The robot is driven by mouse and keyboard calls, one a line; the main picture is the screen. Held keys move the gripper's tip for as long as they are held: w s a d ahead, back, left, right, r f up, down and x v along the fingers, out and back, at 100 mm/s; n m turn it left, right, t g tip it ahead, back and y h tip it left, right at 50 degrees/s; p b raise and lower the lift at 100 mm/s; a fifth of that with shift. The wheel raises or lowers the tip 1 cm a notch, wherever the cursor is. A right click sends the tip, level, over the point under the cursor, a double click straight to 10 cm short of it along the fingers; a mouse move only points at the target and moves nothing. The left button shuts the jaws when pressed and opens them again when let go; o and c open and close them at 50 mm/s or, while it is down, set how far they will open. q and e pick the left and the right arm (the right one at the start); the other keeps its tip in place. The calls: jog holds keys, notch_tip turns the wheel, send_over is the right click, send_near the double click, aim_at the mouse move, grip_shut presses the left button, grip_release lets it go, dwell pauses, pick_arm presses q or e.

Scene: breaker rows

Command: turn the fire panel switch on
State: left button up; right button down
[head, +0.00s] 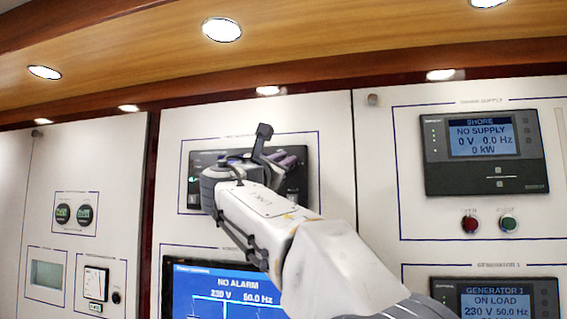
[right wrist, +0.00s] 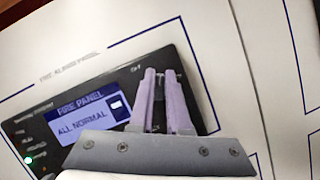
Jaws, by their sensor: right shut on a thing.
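The fire panel (head: 207,159) is a dark unit on a white wall board in the head view, largely hidden behind my right arm. In the right wrist view the fire panel (right wrist: 45,118) shows a lit blue screen (right wrist: 82,119) reading "FIRE PANEL" and "ALL NORMAL". My right gripper (head: 291,158) is at the panel's right part. In the right wrist view its two pale purple fingers (right wrist: 161,82) are close together at the panel face, to the right of the screen. They are shut on the fire panel switch, which is mostly hidden between them. My left gripper is not in view.
A shore supply panel (head: 482,153) is to the right, with a red button (head: 470,224) and a green button (head: 508,223) below it. A generator panel (head: 495,300) and a blue "NO ALARM" screen (head: 222,292) sit lower. Round gauges (head: 73,214) are at left.

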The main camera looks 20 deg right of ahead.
jog(key=shift+f+m+g+y+p, duration=0.1)
jog(key=shift+m+g+p, duration=0.75)
jog(key=shift+m, duration=1.5)
jog(key=shift+f+m+g+y+p, duration=0.1)
jog(key=shift+m+g+p, duration=0.75)
jog(key=shift+m, duration=1.45)
jog(key=shift+f+m+g+y+p, duration=0.1)
jog(key=shift+m+g+p, duration=0.75)
jog(key=shift+m, duration=1.5)
jog(key=shift+g, duration=0.25)
jog(key=c, duration=0.9)
grip_release()
jog(key=shift+d, duration=0.1)
jog(key=b+v, duration=0.1)
jog(key=v, duration=0.9)
jog(key=shift+s+a, duration=0.1)
jog(key=shift+a, duration=0.15)
